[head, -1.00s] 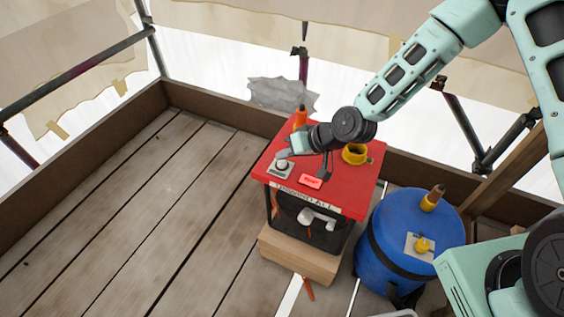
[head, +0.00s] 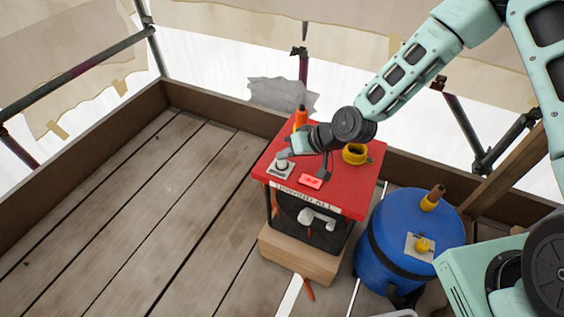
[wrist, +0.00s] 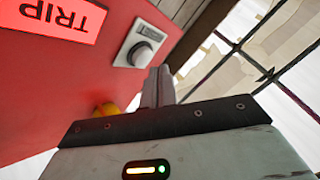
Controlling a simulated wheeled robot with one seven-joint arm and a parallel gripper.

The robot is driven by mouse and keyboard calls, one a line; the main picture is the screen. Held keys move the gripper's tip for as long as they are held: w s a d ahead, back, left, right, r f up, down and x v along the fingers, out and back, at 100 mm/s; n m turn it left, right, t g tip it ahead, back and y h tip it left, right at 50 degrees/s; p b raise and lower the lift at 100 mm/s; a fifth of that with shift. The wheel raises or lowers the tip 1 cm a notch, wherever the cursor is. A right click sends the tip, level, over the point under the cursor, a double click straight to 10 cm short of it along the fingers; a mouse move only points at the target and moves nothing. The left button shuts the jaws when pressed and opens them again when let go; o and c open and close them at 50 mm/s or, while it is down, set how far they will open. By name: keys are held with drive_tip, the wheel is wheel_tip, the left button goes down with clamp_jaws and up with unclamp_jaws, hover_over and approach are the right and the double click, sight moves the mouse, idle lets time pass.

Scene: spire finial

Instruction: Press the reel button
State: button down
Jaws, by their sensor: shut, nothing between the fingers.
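A domed grey-white button (head: 281,166) sits on a pale plate at the left of the red tabletop (head: 340,190). It also shows in the wrist view (wrist: 143,55), with a dark label beside it too small to read; I take it to be the reel button. My gripper (head: 284,154) is shut and empty, just behind the button in the head view. In the wrist view the fingers (wrist: 158,84) end close beside the button. I cannot tell whether they touch it.
A lit red TRIP sign (wrist: 58,17) is on the same top, also in the head view (head: 311,181). An orange-handled tool (head: 300,117) and a yellow ring (head: 355,154) stand behind. A blue drum (head: 405,232) is at right. The left floor is clear.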

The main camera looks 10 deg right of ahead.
sight(286, 164)
drive_tip(key=shift+f, duration=0.2)
drive_tip(key=shift+f, duration=0.25)
drive_tip(key=shift+f+b, duration=0.45)
idle(0.8)
drive_tip(key=shift+r, duration=0.15)
drive_tip(key=shift+r+p, duration=0.75)
drive_tip(key=shift+r+p, duration=2)
drive_tip(key=shift+r, duration=0.5)
